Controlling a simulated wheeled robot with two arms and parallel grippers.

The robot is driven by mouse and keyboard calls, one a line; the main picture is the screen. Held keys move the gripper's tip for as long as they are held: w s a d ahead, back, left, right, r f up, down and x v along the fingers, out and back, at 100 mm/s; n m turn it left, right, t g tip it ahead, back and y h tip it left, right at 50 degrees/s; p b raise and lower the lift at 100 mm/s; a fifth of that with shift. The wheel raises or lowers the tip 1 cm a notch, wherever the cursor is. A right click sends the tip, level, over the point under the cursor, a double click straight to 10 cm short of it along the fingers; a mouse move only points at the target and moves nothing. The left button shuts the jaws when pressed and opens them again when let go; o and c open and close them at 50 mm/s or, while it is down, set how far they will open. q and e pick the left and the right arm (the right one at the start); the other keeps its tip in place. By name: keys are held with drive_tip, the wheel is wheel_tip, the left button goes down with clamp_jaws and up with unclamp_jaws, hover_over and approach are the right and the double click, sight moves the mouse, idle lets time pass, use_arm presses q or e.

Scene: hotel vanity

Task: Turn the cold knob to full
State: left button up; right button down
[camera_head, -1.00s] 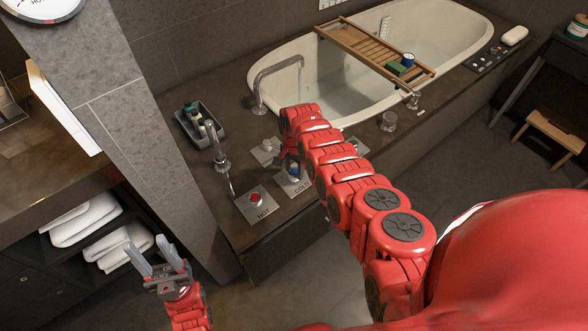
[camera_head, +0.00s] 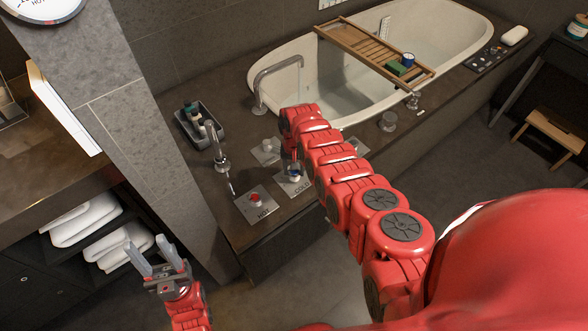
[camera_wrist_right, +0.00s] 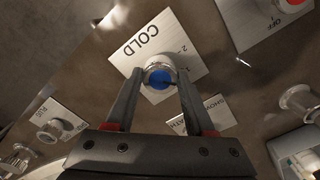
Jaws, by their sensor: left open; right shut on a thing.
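The cold knob (camera_wrist_right: 160,78) has a blue cap and a pale metal ring. It stands on a square plate (camera_wrist_right: 133,50) marked COLD. In the right wrist view my right gripper (camera_wrist_right: 157,82) has its two fingers on either side of the knob, shut on it. In the head view the cold knob (camera_head: 294,176) shows just below my right gripper, partly covered by the gripper and forearm. My left gripper (camera_head: 153,256) is open and empty at the lower left, away from the tub deck.
The hot knob (camera_head: 255,198) with a red cap is left of the cold one. A metal hand shower (camera_head: 220,160) and a dark bottle tray (camera_head: 198,128) stand behind it. The tub (camera_head: 345,90) with its spout (camera_head: 275,72) lies beyond. Folded towels (camera_head: 85,220) sit on the left shelf.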

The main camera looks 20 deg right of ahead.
drive_tip(key=n, duration=0.3)
drive_tip(key=shift+n, duration=0.3)
drive_tip(key=n, duration=0.2)
drive_tip(key=shift+w+r+n, duration=0.1)
drive_tip(key=shift+w+n, duration=0.05)
drive_tip(key=shift+n, duration=2.25)
drive_tip(key=shift+c, duration=1.3)
unclamp_jaws()
